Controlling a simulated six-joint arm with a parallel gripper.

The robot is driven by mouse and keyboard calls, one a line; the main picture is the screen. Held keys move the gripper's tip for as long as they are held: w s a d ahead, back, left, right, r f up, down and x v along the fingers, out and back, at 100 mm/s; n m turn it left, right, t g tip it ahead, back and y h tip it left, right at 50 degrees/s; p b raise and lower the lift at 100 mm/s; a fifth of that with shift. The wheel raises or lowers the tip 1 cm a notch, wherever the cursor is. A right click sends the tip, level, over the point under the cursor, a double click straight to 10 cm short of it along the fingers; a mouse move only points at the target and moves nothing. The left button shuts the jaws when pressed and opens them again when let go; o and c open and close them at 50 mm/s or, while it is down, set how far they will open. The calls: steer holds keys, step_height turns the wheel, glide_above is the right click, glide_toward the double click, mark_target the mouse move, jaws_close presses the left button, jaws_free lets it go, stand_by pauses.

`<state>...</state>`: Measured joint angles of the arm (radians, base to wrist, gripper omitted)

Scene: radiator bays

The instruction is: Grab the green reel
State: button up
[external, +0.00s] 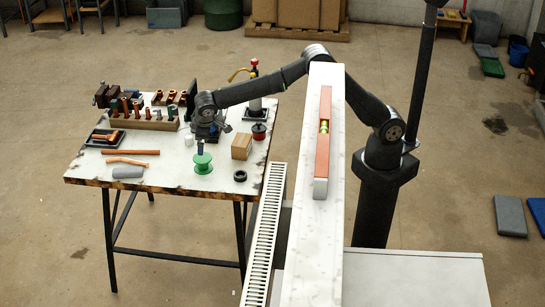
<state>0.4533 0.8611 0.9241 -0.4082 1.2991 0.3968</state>
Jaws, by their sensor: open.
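The green reel (203,162) stands on the worn white workbench (220,184), toward its front middle. My gripper (208,133) is over the bench just behind the reel in the picture and is open. The reel looks clear of the fingers, though the view is too small to show the exact gap. A small dark blue piece shows between the gripper and the reel, and I cannot tell what it belongs to. The fingertips are hard to make out.
A cardboard-brown box (241,146) and a black ring (240,176) lie right of the reel. A red-topped dark can (259,132) is behind. Copper pipes (130,152) and a grey roll (128,172) lie left. A wooden rack (145,123) holds copper fittings.

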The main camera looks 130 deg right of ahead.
steer(key=shift+c, duration=0.3)
stand_by(0.4)
steer(key=n+t+y, duration=0.1)
steer(key=n+t, duration=0.1)
steer(key=t, duration=0.4)
glide_toward(203, 157)
steer(key=x, duration=1.2)
steer(key=shift+w, duration=0.15)
steer(key=shift+c, duration=0.3)
steer(key=c, duration=1)
